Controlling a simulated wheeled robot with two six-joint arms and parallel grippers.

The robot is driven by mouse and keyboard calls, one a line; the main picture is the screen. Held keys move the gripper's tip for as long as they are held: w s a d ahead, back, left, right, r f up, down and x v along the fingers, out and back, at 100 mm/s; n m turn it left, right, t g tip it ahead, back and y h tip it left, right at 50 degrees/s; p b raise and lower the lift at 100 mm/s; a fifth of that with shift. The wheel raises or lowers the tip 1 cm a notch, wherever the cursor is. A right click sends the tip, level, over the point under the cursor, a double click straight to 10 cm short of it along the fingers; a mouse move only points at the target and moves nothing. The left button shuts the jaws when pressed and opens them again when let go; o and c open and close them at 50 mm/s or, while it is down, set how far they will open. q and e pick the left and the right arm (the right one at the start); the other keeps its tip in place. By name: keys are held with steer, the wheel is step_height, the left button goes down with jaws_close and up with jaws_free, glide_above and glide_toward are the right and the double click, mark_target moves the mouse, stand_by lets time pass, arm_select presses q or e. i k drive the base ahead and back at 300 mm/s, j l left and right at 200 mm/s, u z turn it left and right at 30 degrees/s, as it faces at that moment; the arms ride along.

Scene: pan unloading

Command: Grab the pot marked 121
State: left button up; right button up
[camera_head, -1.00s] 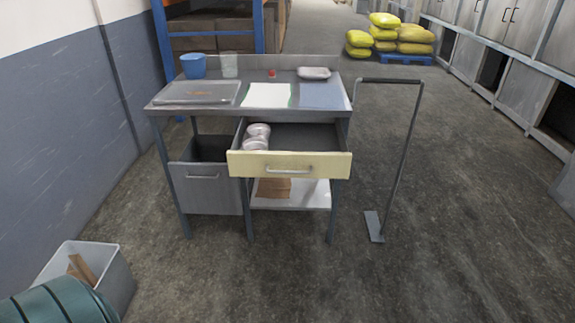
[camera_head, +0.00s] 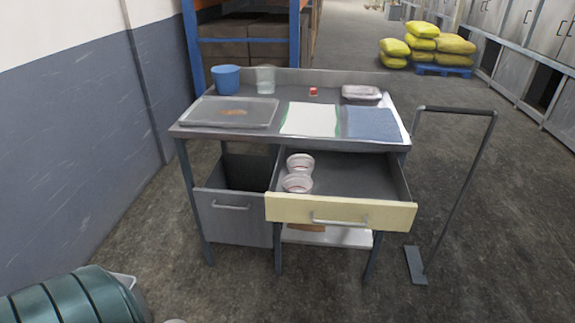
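Two small round whitish pots stand in the open drawer at its left side, one behind the other: the rear pot (camera_head: 300,163) and the front pot (camera_head: 297,183). Both have reddish marks, too small to read, so I cannot tell which is marked 121. The drawer (camera_head: 340,211) has a cream front with a metal handle and is pulled out from under the metal workbench (camera_head: 230,133). Neither of my grippers is in view.
On the bench are a blue cup (camera_head: 226,79), a clear cup (camera_head: 265,79), a flat tray (camera_head: 231,112), white sheet (camera_head: 310,119), blue sheet (camera_head: 374,123), and red item (camera_head: 313,91). A metal stand (camera_head: 467,190) is right. A green ribbed object (camera_head: 75,303) is lower left.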

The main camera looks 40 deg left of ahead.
mark_target(297, 183)
steer(key=i+j, duration=0.2)
steer(key=j, duration=0.2)
steer(key=i+j, duration=0.2)
steer(key=j, duration=0.2)
steer(key=i+j, duration=0.2)
steer(key=j, duration=0.25)
steer(key=i+j, duration=0.2)
steer(key=j, duration=0.2)
steer(key=i+j, duration=0.2)
steer(key=j, duration=0.2)
steer(key=i+j, duration=0.2)
steer(key=j, duration=0.2)
steer(key=u, duration=0.3)
steer(key=l+u, duration=0.25)
steer(key=l, duration=0.25)
steer(key=k+l+u, duration=0.1)
steer(key=l+u, duration=0.15)
steer(key=l, duration=0.2)
steer(key=k+l+u, duration=0.15)
steer(key=l+u, duration=0.15)
steer(key=l, duration=0.15)
